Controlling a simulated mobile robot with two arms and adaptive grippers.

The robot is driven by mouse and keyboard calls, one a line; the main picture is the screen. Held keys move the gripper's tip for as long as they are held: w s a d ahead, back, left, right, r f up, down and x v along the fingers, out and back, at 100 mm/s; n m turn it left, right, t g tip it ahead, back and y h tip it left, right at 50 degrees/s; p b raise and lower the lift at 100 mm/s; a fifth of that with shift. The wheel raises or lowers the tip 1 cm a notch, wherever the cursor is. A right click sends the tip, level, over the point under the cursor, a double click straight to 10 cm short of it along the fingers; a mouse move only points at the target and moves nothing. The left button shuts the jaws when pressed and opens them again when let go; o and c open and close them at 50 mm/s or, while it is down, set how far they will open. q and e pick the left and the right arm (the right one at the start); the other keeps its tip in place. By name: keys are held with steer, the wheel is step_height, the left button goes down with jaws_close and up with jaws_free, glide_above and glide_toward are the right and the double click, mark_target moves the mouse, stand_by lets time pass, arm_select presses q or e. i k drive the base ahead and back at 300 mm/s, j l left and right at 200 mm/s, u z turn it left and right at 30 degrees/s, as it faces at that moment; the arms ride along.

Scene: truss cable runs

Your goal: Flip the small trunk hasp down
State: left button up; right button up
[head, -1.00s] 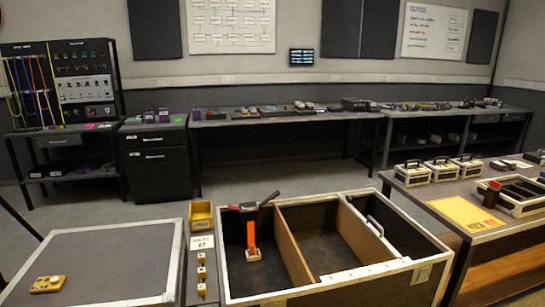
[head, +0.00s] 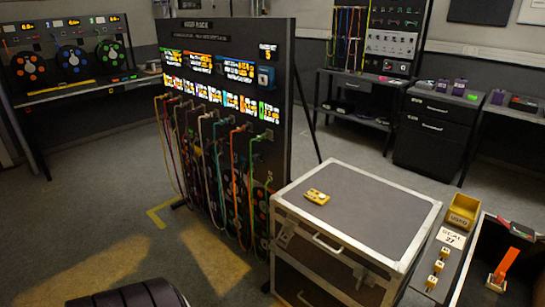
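A closed trunk (head: 362,205) with a grey lid and pale metal edges stands right of the middle in the head view. Its near side shows a bar handle (head: 328,243). Small metal fittings sit near its corners, one at the left (head: 284,237) and one at the right (head: 363,275). They are too small to tell which is the hasp or whether it is up or down. A yellow device (head: 317,197) lies on the lid. Neither of my grippers shows in the view.
A tall patch rack (head: 222,60) with hanging cables stands just behind and left of the trunk. A yellow bin (head: 462,212) and an open case with an orange-handled tool (head: 503,266) are at the right. A dark ribbed object (head: 128,296) is at the bottom left. Floor between is clear.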

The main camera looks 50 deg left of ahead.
mark_target(288, 227)
steer(key=u, duration=1.55)
